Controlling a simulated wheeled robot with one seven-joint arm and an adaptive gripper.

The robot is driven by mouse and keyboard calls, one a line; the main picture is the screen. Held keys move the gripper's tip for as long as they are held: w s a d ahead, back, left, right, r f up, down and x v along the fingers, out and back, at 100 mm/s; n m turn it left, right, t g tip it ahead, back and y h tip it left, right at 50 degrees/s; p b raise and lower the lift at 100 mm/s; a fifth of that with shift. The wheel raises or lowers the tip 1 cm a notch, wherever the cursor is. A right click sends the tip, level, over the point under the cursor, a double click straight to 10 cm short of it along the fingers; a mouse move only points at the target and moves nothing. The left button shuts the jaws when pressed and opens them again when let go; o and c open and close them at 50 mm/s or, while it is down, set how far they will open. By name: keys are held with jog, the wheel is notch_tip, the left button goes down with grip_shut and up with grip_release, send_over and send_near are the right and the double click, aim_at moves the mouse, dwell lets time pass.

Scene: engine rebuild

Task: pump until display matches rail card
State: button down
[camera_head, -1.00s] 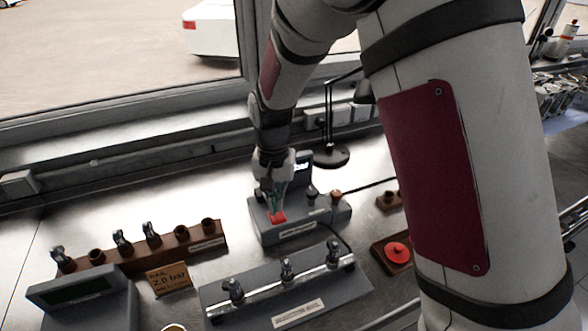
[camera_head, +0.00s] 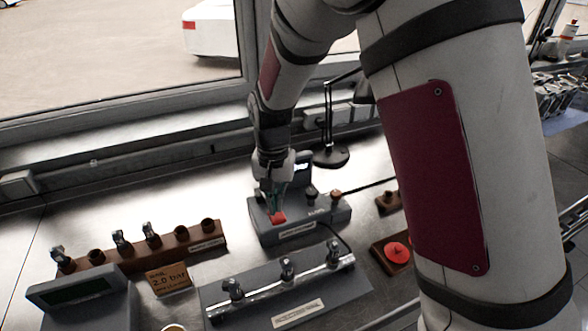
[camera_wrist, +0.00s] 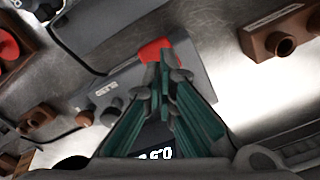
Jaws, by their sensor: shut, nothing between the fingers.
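The grey pump unit (camera_head: 330,213) stands on the metal bench, with a red button (camera_head: 278,218) on its top. The button also shows in the wrist view (camera_wrist: 155,47). My gripper (camera_head: 275,208) is shut and empty, pointing down, with its fingertips at the button; in the wrist view (camera_wrist: 165,68) they overlap it. I cannot tell whether the button is pressed down. The pump's display (camera_wrist: 158,153) is lit but partly hidden by my fingers, so its full reading is unclear. The orange-brown rail card (camera_head: 171,281) reads 2.0 bar.
A grey rail fixture with injectors (camera_head: 290,296) lies in front of the pump. A wooden injector rack (camera_head: 190,238) and a console with a dark green screen (camera_head: 80,290) are left. A red knob on a wooden block (camera_head: 397,252) is right. A black lamp base (camera_head: 331,157) stands behind.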

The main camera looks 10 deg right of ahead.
aim_at(277, 215)
jog(key=shift+f, duration=0.1)
jog(key=shift+f+b, duration=0.45)
jog(key=shift+f, duration=1.65)
jog(key=shift+r+p, duration=0.75)
jog(key=shift+r, duration=1.45)
